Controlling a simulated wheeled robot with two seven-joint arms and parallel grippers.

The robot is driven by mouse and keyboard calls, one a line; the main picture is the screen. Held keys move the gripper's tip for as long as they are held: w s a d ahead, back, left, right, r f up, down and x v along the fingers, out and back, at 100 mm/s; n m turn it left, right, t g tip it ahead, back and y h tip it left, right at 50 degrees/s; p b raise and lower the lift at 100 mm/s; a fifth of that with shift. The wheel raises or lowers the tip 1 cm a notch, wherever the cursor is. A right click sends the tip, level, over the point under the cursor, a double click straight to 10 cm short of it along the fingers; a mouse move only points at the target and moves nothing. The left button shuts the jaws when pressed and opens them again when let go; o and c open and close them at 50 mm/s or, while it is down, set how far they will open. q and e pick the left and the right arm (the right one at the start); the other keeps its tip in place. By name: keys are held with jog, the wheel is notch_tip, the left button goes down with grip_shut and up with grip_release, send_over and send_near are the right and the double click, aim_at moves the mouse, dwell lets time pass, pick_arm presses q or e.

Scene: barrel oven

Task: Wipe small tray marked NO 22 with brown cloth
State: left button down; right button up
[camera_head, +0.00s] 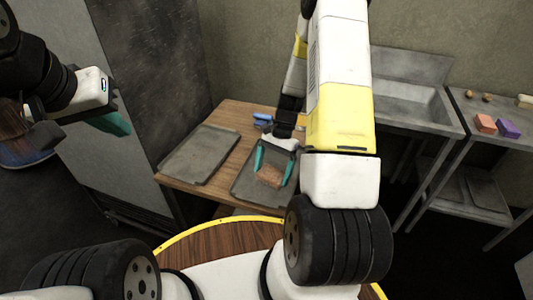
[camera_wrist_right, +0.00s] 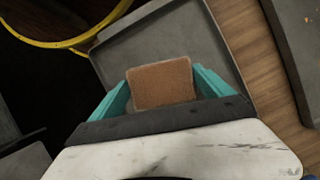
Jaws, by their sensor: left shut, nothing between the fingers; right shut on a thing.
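Two grey metal trays lie on the wooden table. The right-hand tray (camera_head: 247,188) is partly covered by my right gripper and arm; it also shows in the right wrist view (camera_wrist_right: 150,40). The other tray (camera_head: 199,153) lies to its left. I cannot read a number on either tray. My right gripper (camera_head: 271,172) is shut on a brown cloth (camera_head: 270,176), which is a flat block between its teal fingers in the right wrist view (camera_wrist_right: 160,84). The cloth is over the right-hand tray; contact is unclear. My left gripper (camera_head: 115,124) is shut and empty, raised at the far left.
A blue item (camera_head: 262,120) lies at the table's back edge. A metal sink (camera_head: 400,100) stands behind on the right. An orange block (camera_head: 486,123) and a purple block (camera_head: 508,129) lie on a side counter (camera_head: 470,105). A dark upright panel (camera_head: 150,60) borders the table's left.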

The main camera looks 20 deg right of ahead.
aim_at(255, 178)
jog(key=shift+w+a, duration=0.75)
jog(key=shift+a, duration=0.3)
jog(key=shift+w+a, duration=0.75)
jog(key=shift+a, duration=0.3)
jog(key=shift+r, duration=3)
notch_tip(255, 178, up, 3)
jog(key=shift+d, duration=0.1)
